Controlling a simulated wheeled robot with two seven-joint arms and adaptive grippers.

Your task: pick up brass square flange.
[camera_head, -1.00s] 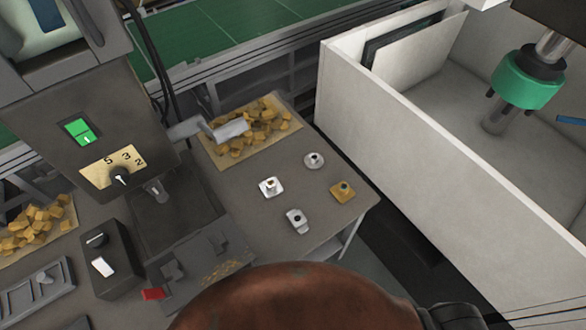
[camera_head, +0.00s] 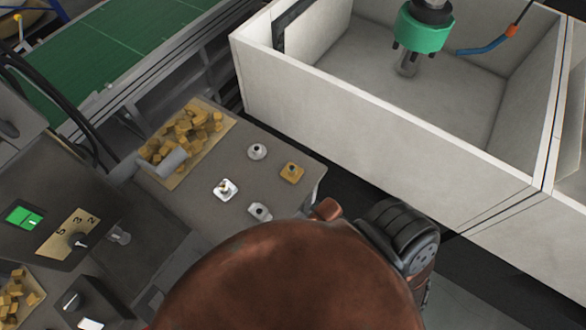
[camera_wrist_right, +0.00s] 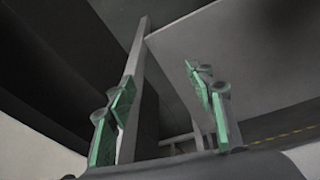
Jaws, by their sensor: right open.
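The brass square flange (camera_head: 291,172) lies on the grey table (camera_head: 240,225) near its right edge in the head view. It is a yellow square plate with a raised hub. My reddish-brown arm link fills the lower middle of that view, and no gripper fingers show there. In the right wrist view, my right gripper (camera_wrist_right: 162,110) is open, with green finger pads apart and nothing between them. The flange is not seen in that view. My left gripper is not in view.
A round grey flange (camera_head: 257,151), a white square flange (camera_head: 225,189) and a grey flange (camera_head: 260,211) lie near the brass one. Brass pieces (camera_head: 185,135) fill a tray behind. A white-walled tank (camera_head: 370,125) stands right, across a gap. Machine controls (camera_head: 65,232) stand left.

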